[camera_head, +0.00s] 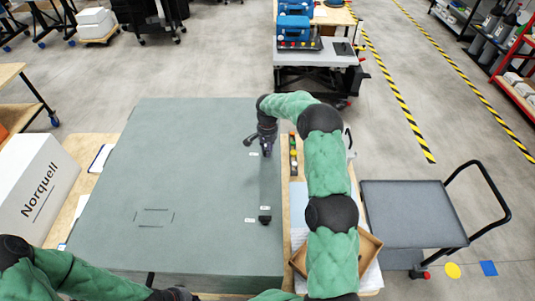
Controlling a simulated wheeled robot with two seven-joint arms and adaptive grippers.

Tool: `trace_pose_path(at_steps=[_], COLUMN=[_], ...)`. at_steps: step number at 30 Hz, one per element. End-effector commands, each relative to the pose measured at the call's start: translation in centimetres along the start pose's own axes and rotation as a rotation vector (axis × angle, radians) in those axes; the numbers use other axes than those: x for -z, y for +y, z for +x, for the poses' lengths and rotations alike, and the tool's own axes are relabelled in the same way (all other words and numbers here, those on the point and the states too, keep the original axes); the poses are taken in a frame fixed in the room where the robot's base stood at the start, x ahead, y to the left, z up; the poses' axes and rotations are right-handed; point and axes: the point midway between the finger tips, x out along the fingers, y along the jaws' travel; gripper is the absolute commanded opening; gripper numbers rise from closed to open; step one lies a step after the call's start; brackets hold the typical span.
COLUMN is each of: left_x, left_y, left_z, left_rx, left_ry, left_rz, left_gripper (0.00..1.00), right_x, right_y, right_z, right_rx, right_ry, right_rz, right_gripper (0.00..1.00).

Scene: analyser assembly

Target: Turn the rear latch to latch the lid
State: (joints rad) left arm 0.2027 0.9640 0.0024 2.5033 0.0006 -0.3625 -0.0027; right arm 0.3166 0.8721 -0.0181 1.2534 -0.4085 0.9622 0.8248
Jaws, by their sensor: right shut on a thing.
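My right gripper (266,150) reaches down at the strip's far end and is shut on the rear latch. The fingers and my wrist mostly hide that latch, so its angle cannot be read. My left arm crosses the bottom left corner, and its gripper is not clearly visible at the lower edge.
A strip of coloured parts (293,153) and an open cardboard tray (367,250) lie right of the grey-green surface, partly behind my right arm. A white Norquell box (38,190) stands at left. A grey cart (410,213) stands at right. The surface's middle is clear.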

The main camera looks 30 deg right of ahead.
Motion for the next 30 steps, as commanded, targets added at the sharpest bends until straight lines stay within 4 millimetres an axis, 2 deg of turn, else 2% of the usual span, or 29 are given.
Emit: trace_pose_path(at_steps=[1,12,30], left_x=[0.0,0.2,0.3], left_y=[-0.4,-1.6,-2.7], left_z=[1.1,4.4,7.5], left_rx=[0.0,0.0,0.0], left_ry=[0.0,0.0,0.0], left_rz=[0.0,0.0,0.0], left_gripper=[0.0,0.0,0.0], right_x=[0.0,-0.2,-0.4], right_y=[-0.1,-0.1,-0.3], right_z=[0.5,0.3,0.1], right_rx=[0.002,0.003,0.002], right_ry=[0.003,0.001,0.001], right_rz=[0.045,0.397,0.946], right_gripper=[0.0,0.0,0.0])
